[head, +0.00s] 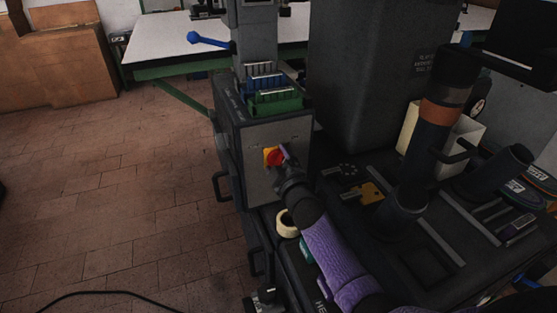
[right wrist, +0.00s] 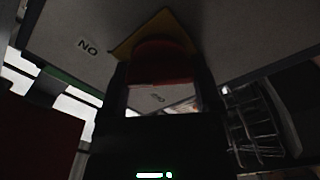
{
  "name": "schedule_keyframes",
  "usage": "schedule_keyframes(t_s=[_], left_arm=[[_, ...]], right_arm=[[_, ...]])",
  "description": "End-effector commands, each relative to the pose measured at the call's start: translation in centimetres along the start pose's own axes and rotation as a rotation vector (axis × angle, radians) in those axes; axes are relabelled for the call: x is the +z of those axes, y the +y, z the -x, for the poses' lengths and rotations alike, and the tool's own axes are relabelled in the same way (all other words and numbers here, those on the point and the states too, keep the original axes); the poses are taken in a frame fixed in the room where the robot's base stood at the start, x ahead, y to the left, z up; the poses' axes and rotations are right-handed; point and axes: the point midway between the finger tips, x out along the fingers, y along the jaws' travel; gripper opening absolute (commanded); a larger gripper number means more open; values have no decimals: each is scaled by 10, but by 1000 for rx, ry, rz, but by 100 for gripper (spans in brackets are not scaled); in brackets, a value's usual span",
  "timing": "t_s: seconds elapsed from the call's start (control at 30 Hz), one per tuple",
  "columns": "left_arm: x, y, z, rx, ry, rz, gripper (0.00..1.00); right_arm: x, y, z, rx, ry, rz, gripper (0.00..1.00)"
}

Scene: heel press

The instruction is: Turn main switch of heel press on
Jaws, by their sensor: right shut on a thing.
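The main switch is a red knob (head: 272,158) on a yellow plate (head: 266,152), on the front of the grey control box (head: 262,190). My right gripper (head: 284,158) reaches it from the front right and hides part of it. In the right wrist view, the red knob (right wrist: 160,62) sits between the two dark fingers of my right gripper (right wrist: 161,80), which are shut on it. The yellow plate (right wrist: 140,35) shows behind the knob, turned cornerwise. A label reading ON upside down (right wrist: 88,47) is beside it. My left gripper is not in view.
Green and blue bins (head: 275,100) sit on top of the box. A roll of tape (head: 287,223) lies near my right forearm. A large dark cabinet (head: 365,75) stands behind. A blue-handled lever (head: 207,40) sticks out left. The tiled floor (head: 120,200) at left is mostly clear.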

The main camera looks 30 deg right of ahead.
Motion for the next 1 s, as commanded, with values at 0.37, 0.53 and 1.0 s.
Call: schedule_keyframes(t_s=[0.37, 0.53, 1.0], left_arm=[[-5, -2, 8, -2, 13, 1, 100], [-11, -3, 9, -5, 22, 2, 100], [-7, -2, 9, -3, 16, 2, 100]], right_arm=[[1, 1, 0, -2, -3, -202, 23], [1, 0, 0, -2, -2, -243, 23], [1, 0, 0, -3, -2, -261, 23]])
